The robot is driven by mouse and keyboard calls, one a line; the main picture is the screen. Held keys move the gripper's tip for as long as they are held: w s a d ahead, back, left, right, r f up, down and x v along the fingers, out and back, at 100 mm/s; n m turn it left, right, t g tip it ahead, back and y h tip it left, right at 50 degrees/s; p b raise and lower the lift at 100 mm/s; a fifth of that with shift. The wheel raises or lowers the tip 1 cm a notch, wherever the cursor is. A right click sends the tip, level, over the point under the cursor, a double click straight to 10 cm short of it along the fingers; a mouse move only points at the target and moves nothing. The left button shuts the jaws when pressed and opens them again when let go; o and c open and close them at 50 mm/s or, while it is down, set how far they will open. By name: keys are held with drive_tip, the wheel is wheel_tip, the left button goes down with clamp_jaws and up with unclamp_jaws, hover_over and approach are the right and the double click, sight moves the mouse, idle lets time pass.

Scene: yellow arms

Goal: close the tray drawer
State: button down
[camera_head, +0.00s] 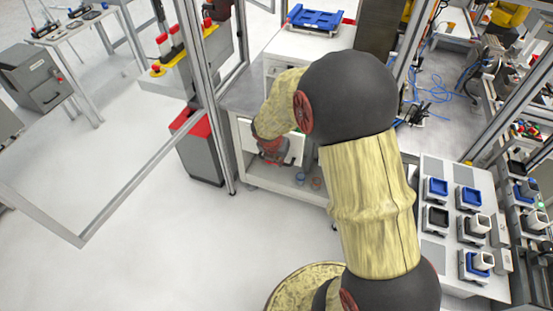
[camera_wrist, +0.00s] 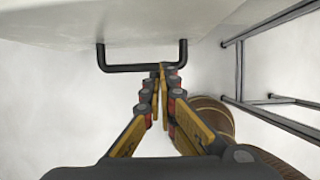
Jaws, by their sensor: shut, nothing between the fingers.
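The tray drawer (camera_wrist: 200,22) shows in the wrist view as a pale front across the top, with a black bar handle (camera_wrist: 125,68) below it. My gripper (camera_wrist: 162,70) is shut and empty, its fingertips at the right half of the handle bar. I cannot tell whether they touch it. In the head view my gripper (camera_head: 272,152) is in front of the white drawer front (camera_head: 292,150) on a low white cabinet (camera_head: 245,150). My yellow arm hides part of the cabinet, and how far the drawer stands out is unclear.
An open shelf below holds a small blue cup (camera_head: 300,178) and a brown one (camera_head: 316,184). A grey bin with a red top (camera_head: 202,155) and a metal frame post (camera_head: 212,100) stand left of the cabinet. The floor at front left is clear.

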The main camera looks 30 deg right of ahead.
drive_tip(key=shift+w+d+r, duration=0.15)
drive_tip(key=shift+w+d, duration=0.75)
drive_tip(key=shift+d, duration=0.25)
drive_tip(key=w+d+p, duration=0.5)
drive_tip(key=d+p, duration=0.1)
drive_tip(key=d, duration=0.1)
drive_tip(key=w+d+p, duration=0.5)
drive_tip(key=w+d, duration=0.1)
drive_tip(key=d, duration=0.1)
drive_tip(key=w+d+p, duration=0.5)
drive_tip(key=d+p, duration=0.1)
drive_tip(key=d, duration=0.1)
drive_tip(key=shift+w+d+p, duration=0.25)
drive_tip(key=shift+w+p, duration=0.05)
drive_tip(key=shift+w, duration=0.1)
drive_tip(key=shift+d, duration=0.1)
drive_tip(key=shift+w+r, duration=0.15)
